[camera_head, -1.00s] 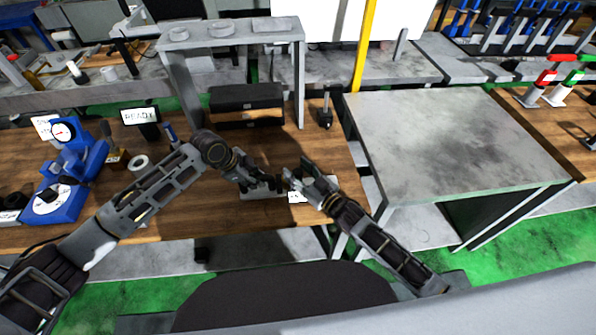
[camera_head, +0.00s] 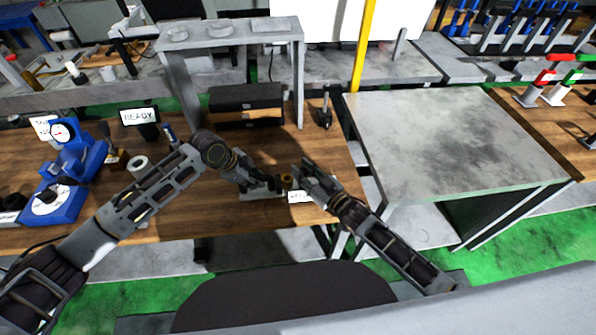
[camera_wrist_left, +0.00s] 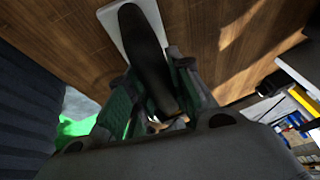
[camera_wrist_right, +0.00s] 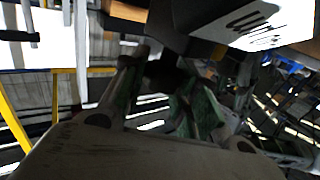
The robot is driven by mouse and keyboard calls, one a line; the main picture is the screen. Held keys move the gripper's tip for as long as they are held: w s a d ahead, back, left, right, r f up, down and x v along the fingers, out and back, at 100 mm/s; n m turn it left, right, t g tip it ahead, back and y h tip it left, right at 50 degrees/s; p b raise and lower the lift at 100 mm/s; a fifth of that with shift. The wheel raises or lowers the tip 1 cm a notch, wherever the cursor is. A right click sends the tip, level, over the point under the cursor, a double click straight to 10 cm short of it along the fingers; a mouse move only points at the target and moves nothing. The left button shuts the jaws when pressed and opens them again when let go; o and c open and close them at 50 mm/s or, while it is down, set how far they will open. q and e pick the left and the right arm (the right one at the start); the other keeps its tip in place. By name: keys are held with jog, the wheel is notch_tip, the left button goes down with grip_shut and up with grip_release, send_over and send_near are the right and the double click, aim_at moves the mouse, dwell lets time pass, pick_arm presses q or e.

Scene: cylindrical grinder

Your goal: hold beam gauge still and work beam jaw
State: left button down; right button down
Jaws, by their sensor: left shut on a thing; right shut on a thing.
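My left gripper (camera_head: 266,183) is shut on a dark, long part that I take to be the beam gauge. In the left wrist view this dark gauge (camera_wrist_left: 148,45) lies between the green-padded fingers, over a pale plate. My right gripper (camera_head: 306,172) is to the right of the left one, with a small gap between them. It is shut on a dark part (camera_wrist_right: 162,76), seen poorly in the right wrist view; I take it for the beam jaw. A small brass-coloured round piece (camera_head: 286,180) shows between the grippers. The fingers hide most of the gauge.
A grey plate (camera_head: 262,195) and a white label card (camera_head: 300,197) lie under the grippers near the wooden bench's front edge. A blue dial instrument (camera_head: 72,160) and a READY display (camera_head: 140,116) stand left. A dark box (camera_head: 246,98) sits behind; a grey table (camera_head: 450,135) is right.

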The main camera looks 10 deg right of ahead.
pick_arm(q)
jog(key=shift+a, duration=0.1)
pick_arm(e)
jog(key=shift+d, duration=3.25)
pick_arm(q)
jog(key=shift+w, duration=0.1)
pick_arm(e)
jog(key=shift+w, duration=0.1)
jog(key=c, duration=1.1)
grip_release()
jog(key=shift+o, duration=0.2)
jog(key=shift+s, duration=0.25)
jog(key=shift+s+d, duration=0.3)
jog(key=shift+s, duration=0.1)
jog(key=shift+v, duration=5.35)
